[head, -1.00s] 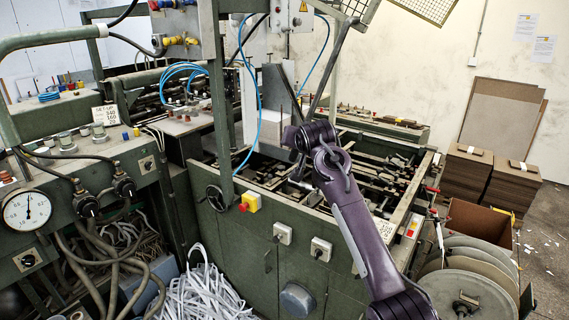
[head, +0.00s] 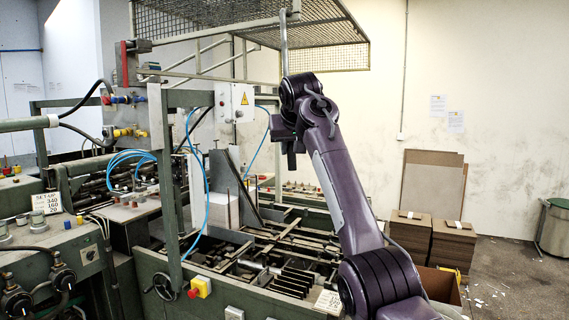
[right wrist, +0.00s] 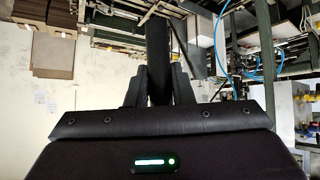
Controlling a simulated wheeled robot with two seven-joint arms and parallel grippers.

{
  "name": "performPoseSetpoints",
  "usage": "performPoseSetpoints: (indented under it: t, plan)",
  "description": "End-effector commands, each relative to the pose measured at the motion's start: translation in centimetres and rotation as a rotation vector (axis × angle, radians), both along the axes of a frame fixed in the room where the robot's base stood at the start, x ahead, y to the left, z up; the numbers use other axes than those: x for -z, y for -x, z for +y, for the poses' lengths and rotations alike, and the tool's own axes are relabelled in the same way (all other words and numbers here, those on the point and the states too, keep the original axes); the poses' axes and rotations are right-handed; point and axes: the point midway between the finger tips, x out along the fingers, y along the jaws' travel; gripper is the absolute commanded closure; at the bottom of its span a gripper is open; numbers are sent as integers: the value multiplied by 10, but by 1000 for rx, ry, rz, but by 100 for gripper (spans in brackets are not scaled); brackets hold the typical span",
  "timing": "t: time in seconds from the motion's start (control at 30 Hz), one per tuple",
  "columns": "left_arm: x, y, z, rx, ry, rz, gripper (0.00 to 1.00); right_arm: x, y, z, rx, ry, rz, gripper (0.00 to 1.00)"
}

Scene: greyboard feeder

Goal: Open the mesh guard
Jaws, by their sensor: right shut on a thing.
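The mesh guard (head: 352,55) is at the top of the head view, raised above the machine bed, with its mesh roof and side panel showing. Its pale frame bars run left to a bracket on the machine. A grey bar (head: 283,44) hangs from its front edge down to my right arm. My right gripper (head: 287,142) is below that bar, partly hidden by my own wrist. In the right wrist view its fingers (right wrist: 158,82) are shut on a dark bar (right wrist: 158,45), which seems to be the guard's bar. My left gripper is out of view.
The green machine bed (head: 215,290) lies below, with a post (head: 170,190) and blue hoses (head: 207,205) left of my arm. Brown board stacks (head: 445,250) stand at the right by the wall. Open floor shows at the far right.

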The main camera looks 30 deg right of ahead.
Motion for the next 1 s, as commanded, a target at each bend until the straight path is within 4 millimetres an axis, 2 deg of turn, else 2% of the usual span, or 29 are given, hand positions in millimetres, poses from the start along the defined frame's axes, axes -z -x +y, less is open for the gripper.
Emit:
performPoseSetpoints:
  t: [0.2,0.57,0.6,0.73,1.0]
  plan:
    - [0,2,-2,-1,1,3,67,-10,2,-3,1,10,13,100]
    - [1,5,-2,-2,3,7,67,-11,2,-3,-1,12,11,100]
    - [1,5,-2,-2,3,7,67,-11,2,-2,-1,12,11,77]
    - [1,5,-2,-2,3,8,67,-11,2,-2,-1,12,12,60]
    - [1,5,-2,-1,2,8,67,-11,2,-2,-1,12,12,58]
